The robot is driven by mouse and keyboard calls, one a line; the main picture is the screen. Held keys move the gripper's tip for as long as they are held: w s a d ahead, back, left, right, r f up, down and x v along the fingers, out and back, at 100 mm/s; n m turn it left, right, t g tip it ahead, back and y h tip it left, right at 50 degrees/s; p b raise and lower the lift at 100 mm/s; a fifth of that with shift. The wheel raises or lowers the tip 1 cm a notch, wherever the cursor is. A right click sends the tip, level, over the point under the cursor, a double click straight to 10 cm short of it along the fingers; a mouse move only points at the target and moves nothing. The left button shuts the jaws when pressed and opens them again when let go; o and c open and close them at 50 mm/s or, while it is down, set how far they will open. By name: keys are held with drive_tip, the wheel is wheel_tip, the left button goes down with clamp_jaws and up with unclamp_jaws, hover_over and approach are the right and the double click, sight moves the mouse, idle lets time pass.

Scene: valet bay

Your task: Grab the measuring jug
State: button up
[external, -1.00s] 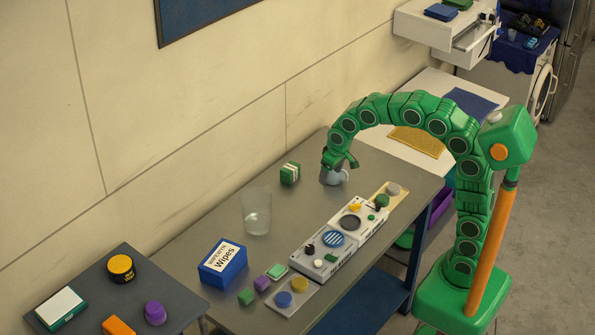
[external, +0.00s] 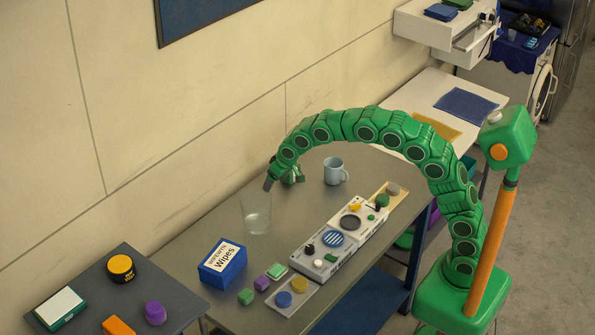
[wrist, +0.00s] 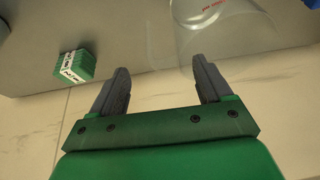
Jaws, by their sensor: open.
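The measuring jug (external: 256,213) is a clear, see-through vessel standing upright on the grey table. In the wrist view its transparent wall with red print (wrist: 225,32) shows at the top right, just beyond the right finger. My gripper (external: 267,184) is at the jug's rim, on its far right side in the external view, pointing down. In the wrist view my gripper (wrist: 161,72) is open, with nothing between its fingers. I cannot tell whether a finger touches the jug.
A green block with white bands (wrist: 74,66) lies left of the fingers, partly behind my arm externally. A light-blue mug (external: 335,171) stands to the right. A blue wipes box (external: 222,265) and control panels (external: 331,239) are nearer the front. The wall runs behind.

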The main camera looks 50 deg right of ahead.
drive_tip(key=shift+x, duration=3.35)
drive_tip(key=shift+s+a, duration=0.1)
drive_tip(key=shift+a, duration=0.05)
drive_tip(key=c, duration=1.4)
drive_tip(key=shift+r, duration=0.25)
